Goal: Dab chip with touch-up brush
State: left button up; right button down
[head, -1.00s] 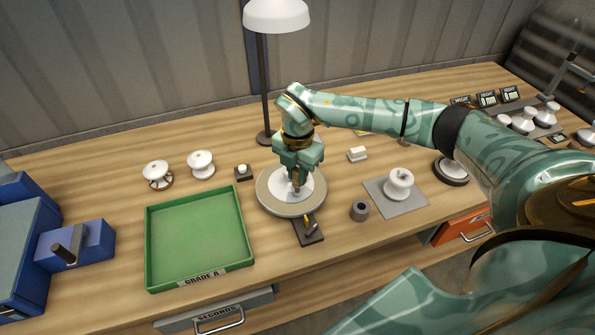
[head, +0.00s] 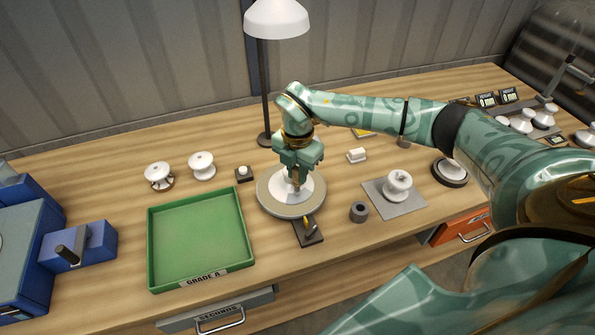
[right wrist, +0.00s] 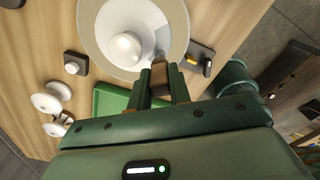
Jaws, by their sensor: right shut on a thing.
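A white insulator (head: 314,187) sits on a round beige turntable (head: 265,200) in the middle of the bench. In the right wrist view the insulator (right wrist: 127,50) shows its pale disc and round knob. My right gripper (head: 297,177) is over the turntable, pointing down. It is shut on the touch-up brush, whose brown handle (right wrist: 158,74) shows between the fingers in the right wrist view. The brush's tip is at the insulator's disc edge; I cannot tell whether it touches. I cannot make out the chip. My left gripper is not in view.
A green tray (head: 152,245) marked GRADE A lies left of the turntable. A dark stand (head: 308,235) is in front of it. A lamp (head: 276,18) stands behind.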

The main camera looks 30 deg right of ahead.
notch_tip(320, 180, up, 6)
jog(key=p, duration=0.4)
jog(key=shift+p, duration=0.3)
jog(key=shift+f, duration=0.1)
